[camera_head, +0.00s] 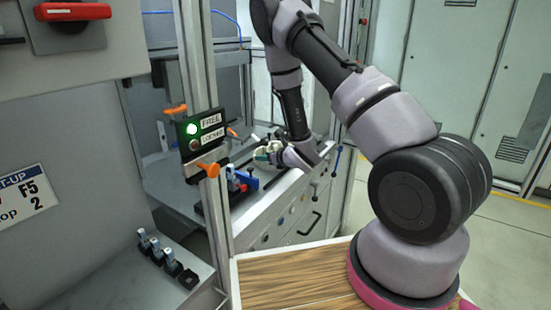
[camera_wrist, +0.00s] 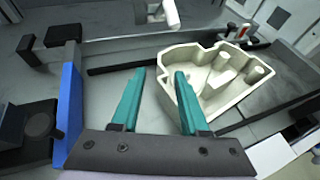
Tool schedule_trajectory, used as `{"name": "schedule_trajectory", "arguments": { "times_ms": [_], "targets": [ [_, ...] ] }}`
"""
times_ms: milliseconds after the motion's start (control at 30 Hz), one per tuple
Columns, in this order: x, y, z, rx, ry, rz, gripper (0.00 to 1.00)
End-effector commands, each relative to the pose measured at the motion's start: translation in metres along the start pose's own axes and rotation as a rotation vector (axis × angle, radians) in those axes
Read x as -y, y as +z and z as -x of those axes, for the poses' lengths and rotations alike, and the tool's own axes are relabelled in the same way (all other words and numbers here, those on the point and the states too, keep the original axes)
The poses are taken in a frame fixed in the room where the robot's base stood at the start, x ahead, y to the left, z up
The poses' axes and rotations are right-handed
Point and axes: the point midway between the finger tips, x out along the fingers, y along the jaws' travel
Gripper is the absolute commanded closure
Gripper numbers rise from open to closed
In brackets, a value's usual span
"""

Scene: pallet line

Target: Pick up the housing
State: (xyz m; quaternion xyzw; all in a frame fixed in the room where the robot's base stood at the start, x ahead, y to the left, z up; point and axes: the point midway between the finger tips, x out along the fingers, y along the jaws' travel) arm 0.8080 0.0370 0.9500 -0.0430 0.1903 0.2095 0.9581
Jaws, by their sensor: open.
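The housing (camera_wrist: 225,84) is a cream-coloured, open-topped shell with raised bosses inside. In the wrist view it lies right of centre on a grey fixture surface. My gripper (camera_wrist: 162,78) has two teal fingers, apart from each other with nothing held between them. The right finger overlaps the near-left wall of the housing in the picture; I cannot tell whether it touches. In the head view my gripper (camera_head: 262,155) is over the workbench behind the post, and the housing is too small there to make out clearly.
A blue block (camera_wrist: 70,105) stands left of the fingers, beside dark fixture parts. Dark rails run across the fixture. In the head view, a post carries a FREE/LOCKED panel (camera_head: 201,133) with a lit green lamp and orange handles. A grey ledge with small clamps (camera_head: 165,258) is at lower left.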

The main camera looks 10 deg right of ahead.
Motion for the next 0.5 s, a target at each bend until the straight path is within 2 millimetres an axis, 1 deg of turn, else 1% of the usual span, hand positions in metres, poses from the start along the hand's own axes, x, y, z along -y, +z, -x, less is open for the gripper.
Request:
{"name": "schedule_trajectory", "arguments": {
  "times_ms": [33, 167, 400, 500],
  "targets": [
    [0.000, 0.000, -0.005, 0.001, 0.001, 0.000, 0.55],
    [-0.001, 0.000, -0.013, 0.000, 0.000, -0.001, 0.55],
    [-0.003, -0.001, -0.048, 0.001, 0.001, -0.002, 0.55],
    [-0.003, -0.001, -0.058, 0.000, 0.000, -0.002, 0.55]
  ]
}}
